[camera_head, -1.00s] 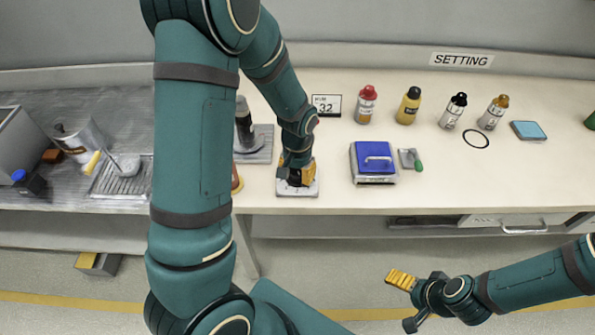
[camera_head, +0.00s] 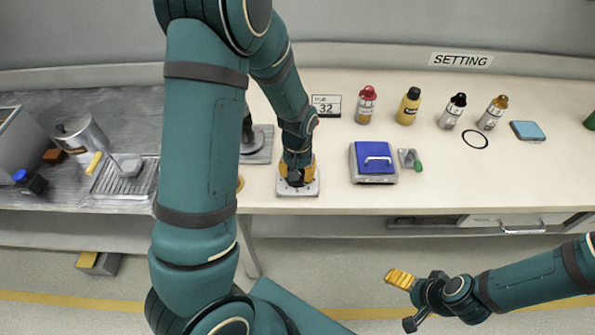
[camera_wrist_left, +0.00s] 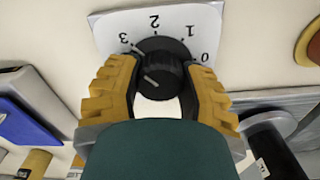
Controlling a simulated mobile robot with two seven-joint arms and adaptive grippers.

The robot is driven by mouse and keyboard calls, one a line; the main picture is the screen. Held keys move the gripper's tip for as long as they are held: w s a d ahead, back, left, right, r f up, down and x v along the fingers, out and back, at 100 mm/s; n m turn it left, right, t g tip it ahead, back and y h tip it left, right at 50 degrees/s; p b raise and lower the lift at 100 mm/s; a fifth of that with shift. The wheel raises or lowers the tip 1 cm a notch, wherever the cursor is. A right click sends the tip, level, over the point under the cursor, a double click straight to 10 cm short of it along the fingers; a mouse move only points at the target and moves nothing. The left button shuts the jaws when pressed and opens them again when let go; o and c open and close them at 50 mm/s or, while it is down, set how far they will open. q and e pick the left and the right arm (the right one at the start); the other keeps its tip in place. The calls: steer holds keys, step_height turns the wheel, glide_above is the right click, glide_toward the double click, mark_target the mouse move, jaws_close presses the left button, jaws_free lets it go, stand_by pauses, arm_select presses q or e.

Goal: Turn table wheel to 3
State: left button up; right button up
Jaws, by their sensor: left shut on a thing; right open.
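The table wheel is a black round knob (camera_wrist_left: 162,62) on a white plate (camera_head: 308,191) marked 0, 1, 2 and 3, at the table's front edge. My left gripper (camera_head: 296,181) is over it in the head view and largely hides it. In the left wrist view, its yellow fingers (camera_wrist_left: 158,76) are shut on the knob from both sides. A pale line shows near the 3 and another on the knob's lower left; I cannot tell the exact setting. My right gripper (camera_head: 405,301) is open and empty, in front of the table.
A blue-lidded device (camera_head: 373,160) stands right of the plate, with a small green-handled tool (camera_head: 411,160) beside it. Several bottles, a black ring (camera_head: 475,140) and a blue pad (camera_head: 528,131) are farther right. A card reading 32 (camera_head: 326,106) stands behind.

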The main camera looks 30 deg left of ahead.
arm_select(q)
steer(key=o, duration=1.2)
steer(key=shift+s, duration=0.1)
step_height(320, 180, up, 12)
steer(key=shift+f, duration=0.1)
